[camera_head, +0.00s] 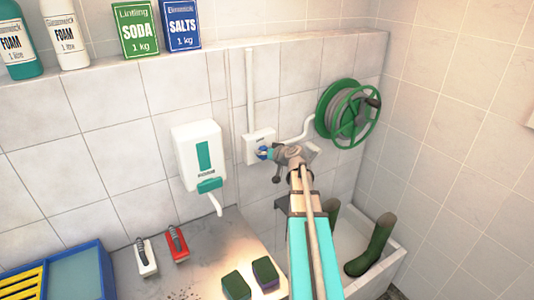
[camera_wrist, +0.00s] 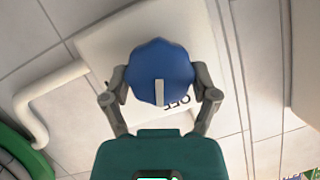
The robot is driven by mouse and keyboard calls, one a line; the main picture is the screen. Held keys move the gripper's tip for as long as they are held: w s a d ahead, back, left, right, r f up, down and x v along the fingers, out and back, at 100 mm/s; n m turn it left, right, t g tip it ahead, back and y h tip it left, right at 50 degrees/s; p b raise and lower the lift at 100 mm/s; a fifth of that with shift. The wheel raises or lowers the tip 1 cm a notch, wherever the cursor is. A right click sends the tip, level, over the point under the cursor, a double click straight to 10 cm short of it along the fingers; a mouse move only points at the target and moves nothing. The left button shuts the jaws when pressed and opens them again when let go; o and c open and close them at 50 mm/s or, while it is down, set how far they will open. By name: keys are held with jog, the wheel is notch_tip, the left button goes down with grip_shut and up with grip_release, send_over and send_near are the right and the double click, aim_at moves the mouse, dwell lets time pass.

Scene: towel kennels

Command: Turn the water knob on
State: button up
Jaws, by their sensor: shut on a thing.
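The blue water knob (camera_wrist: 160,72) sits on a white wall plate in the wrist view. It has a pale pointer stripe, and the letters "OFF" show on the plate just beside the stripe's lower end. My gripper (camera_wrist: 161,88) has one finger on each side of the knob and is shut on it. In the head view the knob (camera_head: 264,153) shows as a small blue patch on the white plate (camera_head: 256,138), with my gripper (camera_head: 268,154) at it. The far side of the knob and any other lettering are hidden.
A green hose reel (camera_head: 348,114) hangs to the right of the plate, joined by a white pipe. A white soap dispenser (camera_head: 197,152) is on the left. Below are a counter (camera_head: 200,262) with brushes and sponges, and green boots (camera_head: 372,246).

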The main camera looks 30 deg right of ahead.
jog(key=m, duration=0.1)
jog(key=m+y+b, duration=0.1)
jog(key=shift+d+f+m+t+y, duration=0.1)
jog(key=shift+f+m+t+y, duration=0.15)
jog(key=shift+m+t+y, duration=0.05)
jog(key=m+y+b, duration=0.1)
jog(key=m+b, duration=0.1)
jog(key=shift+f+m+t, duration=0.1)
jog(key=shift+m+t, duration=0.2)
jog(key=m+t+y+b, duration=0.1)
jog(key=m+b, duration=0.1)
jog(key=m, duration=0.1)
jog(key=shift+f+m+y+b, duration=0.1)
jog(key=shift+m+y+b, duration=0.2)
jog(key=shift+y+b, duration=0.1)
jog(key=shift+m+t+b, duration=0.5)
jog(key=shift+m+b, duration=0.1)
jog(key=shift+m, duration=0.4)
jog(key=o, duration=1)
jog(key=shift+w, duration=0.1)
jog(key=shift+d, duration=0.1)
jog(key=shift+s, duration=0.2)
